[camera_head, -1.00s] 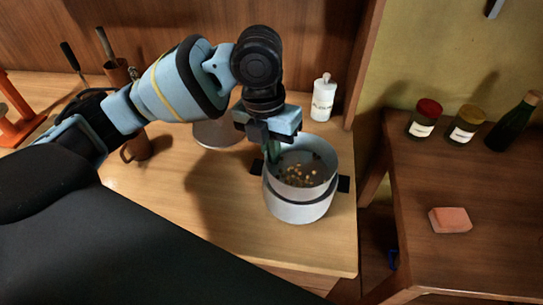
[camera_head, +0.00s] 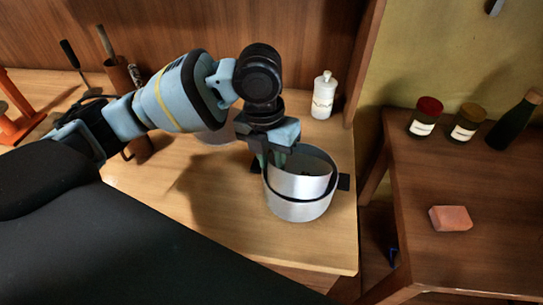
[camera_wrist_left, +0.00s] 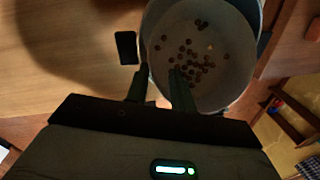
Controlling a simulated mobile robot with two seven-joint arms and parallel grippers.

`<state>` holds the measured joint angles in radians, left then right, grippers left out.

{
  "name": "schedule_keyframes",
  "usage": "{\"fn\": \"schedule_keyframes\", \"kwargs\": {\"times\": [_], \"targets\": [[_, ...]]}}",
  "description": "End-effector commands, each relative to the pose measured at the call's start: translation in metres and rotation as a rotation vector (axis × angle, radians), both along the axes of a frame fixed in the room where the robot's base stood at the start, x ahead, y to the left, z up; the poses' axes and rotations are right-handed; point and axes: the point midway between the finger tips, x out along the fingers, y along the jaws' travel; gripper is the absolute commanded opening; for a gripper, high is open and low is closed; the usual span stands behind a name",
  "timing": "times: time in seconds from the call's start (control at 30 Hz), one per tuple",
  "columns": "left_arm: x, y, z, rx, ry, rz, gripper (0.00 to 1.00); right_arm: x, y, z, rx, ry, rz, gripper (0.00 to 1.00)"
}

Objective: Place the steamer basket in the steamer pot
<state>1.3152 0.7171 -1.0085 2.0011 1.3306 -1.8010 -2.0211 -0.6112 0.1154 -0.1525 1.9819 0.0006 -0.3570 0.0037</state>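The white steamer basket (camera_head: 302,183) sits partly inside the grey steamer pot (camera_head: 300,211). It looks tilted, and its near wall hides most of its inside. The pot's black side handles (camera_head: 343,182) show; one is in the left wrist view (camera_wrist_left: 126,47). My left gripper (camera_head: 274,158) is at the basket's left rim. In the left wrist view its fingers (camera_wrist_left: 159,68) stand apart, one outside and one inside the basket wall, with a gap visible. My right gripper is not in view.
A white bottle (camera_head: 323,95) stands behind the pot on the counter (camera_head: 190,210). A round metal thing (camera_head: 216,136) lies behind my left arm. A second counter at right (camera_head: 480,260) holds two jars, a green bottle and a pink block (camera_head: 450,218). The counter's front left is clear.

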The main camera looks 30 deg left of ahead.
Motion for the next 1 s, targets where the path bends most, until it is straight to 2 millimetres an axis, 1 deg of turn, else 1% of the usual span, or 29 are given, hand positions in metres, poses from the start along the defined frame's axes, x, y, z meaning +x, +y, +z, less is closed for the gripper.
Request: {"fn": "schedule_keyframes", "kwargs": {"times": [0.33,0.47,0.57,0.8,1.0], "targets": [[0.000,0.000,0.001,0.000,0.000,-0.001,0.24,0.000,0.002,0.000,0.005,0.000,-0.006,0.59],[0.000,0.000,0.009,-0.001,-0.002,-0.002,0.24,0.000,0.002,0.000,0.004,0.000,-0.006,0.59],[0.001,0.001,0.023,0.000,-0.003,-0.001,0.24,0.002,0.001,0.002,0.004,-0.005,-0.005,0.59],[0.001,0.006,0.074,-0.001,-0.006,0.000,0.24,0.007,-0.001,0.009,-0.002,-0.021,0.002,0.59],[0.000,0.010,0.108,-0.001,-0.004,-0.001,0.24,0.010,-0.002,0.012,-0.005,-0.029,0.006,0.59]]}}
